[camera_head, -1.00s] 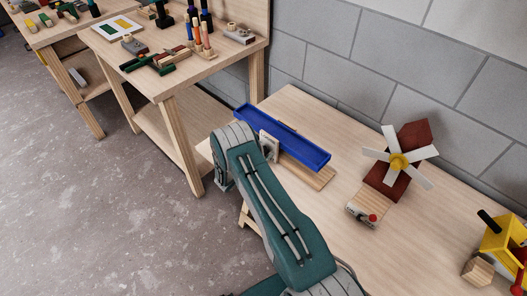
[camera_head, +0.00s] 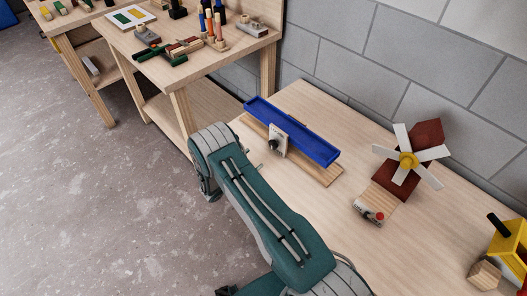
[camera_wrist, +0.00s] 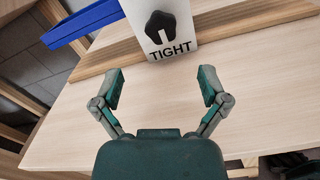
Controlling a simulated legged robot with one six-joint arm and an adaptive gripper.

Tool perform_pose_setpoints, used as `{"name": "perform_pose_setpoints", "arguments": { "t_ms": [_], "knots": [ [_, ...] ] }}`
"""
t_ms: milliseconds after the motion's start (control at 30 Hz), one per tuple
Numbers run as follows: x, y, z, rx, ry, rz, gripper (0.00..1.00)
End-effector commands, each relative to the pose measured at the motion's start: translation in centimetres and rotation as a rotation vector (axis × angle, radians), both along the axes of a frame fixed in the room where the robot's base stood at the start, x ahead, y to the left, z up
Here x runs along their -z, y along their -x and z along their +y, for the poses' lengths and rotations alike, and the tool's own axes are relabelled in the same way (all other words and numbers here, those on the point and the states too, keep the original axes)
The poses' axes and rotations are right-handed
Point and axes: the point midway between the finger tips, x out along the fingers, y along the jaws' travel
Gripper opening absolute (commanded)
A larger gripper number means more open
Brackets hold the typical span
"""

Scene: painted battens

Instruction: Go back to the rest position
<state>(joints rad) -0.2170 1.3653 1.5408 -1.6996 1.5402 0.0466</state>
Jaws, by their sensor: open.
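My gripper (camera_wrist: 160,88) is open and empty in the wrist view, its two fingers spread over the bare wooden table. Ahead of it stands a white plate (camera_wrist: 187,22) with a black knob (camera_wrist: 160,27) and the word "TIGHT". The plate is on a wooden base (camera_wrist: 110,58), beside a blue tray (camera_wrist: 85,22). The fingers are apart from the knob and plate. In the head view the plate (camera_head: 278,141) and blue tray (camera_head: 292,132) are near the table's left end. My arm runs up to the left of them; the gripper itself is hidden there.
The near table (camera_head: 300,215) also bears a windmill toy (camera_head: 408,160), a small device with a red button (camera_head: 372,214) and a yellow toy (camera_head: 510,245). A workbench (camera_head: 165,40) with tools stands behind at left. A grey block wall lines the right.

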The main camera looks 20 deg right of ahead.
Motion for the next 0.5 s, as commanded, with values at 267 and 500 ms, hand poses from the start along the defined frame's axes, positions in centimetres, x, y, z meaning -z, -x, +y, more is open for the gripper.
{"name": "perform_pose_setpoints", "arguments": {
  "t_ms": [267, 500],
  "knots": [
    [0.0, 0.7, 1.8, 0.0, 0.0, 0.0, 0.94],
    [0.0, 0.7, 1.7, 0.001, 0.0, 0.0, 0.94]
  ]
}}
